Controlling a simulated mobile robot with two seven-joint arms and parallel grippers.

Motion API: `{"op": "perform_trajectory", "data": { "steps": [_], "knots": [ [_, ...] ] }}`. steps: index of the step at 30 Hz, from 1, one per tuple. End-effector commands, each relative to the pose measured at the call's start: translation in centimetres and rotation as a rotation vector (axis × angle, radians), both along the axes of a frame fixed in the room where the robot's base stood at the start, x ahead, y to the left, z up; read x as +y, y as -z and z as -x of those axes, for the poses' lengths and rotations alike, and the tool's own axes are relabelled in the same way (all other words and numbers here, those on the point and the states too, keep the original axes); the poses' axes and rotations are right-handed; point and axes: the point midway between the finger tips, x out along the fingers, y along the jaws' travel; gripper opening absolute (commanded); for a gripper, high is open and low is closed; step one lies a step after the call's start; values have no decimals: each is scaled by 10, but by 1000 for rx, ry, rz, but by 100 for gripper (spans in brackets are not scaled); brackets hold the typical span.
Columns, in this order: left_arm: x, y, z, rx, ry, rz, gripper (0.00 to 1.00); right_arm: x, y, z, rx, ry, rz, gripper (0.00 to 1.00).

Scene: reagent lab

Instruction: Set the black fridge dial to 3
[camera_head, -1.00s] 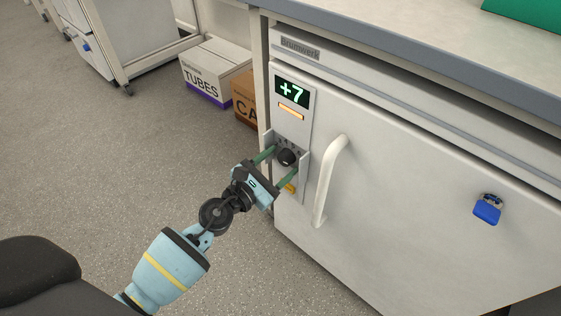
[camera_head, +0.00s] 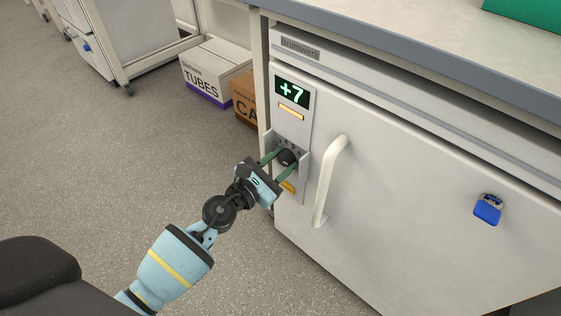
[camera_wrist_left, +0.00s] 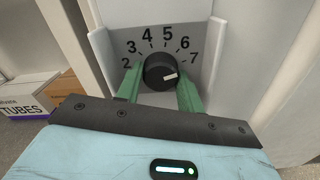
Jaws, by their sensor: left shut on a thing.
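The black fridge dial (camera_head: 287,157) is on the control panel at the left of the fridge front. In the left wrist view the dial (camera_wrist_left: 158,68) sits below an arc of printed numbers, with 2 through 7 readable. Its white pointer mark faces right, on the 7 side of the scale; the exact setting is hard to tell. My left gripper (camera_head: 281,161) is shut on the dial, one green finger on each side. The display (camera_head: 292,91) above reads +7. My right gripper is not in view.
The white fridge door handle (camera_head: 330,181) stands out just right of the panel. Raised side plates flank the dial. A blue padlock (camera_head: 487,209) hangs farther right. A TUBES box (camera_head: 212,72) and a brown box (camera_head: 243,97) stand on the floor behind. Open floor lies left.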

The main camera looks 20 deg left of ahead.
Motion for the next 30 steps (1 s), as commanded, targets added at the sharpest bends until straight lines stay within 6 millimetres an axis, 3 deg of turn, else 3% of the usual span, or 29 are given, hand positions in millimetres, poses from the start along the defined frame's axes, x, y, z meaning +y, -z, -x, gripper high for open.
{"op": "perform_trajectory", "data": {
  "steps": [13,30],
  "knots": [
    [-1,0,0,94,0,257,15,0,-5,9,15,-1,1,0],
    [-2,-1,1,279,0,767,15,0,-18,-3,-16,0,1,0]
  ]
}}
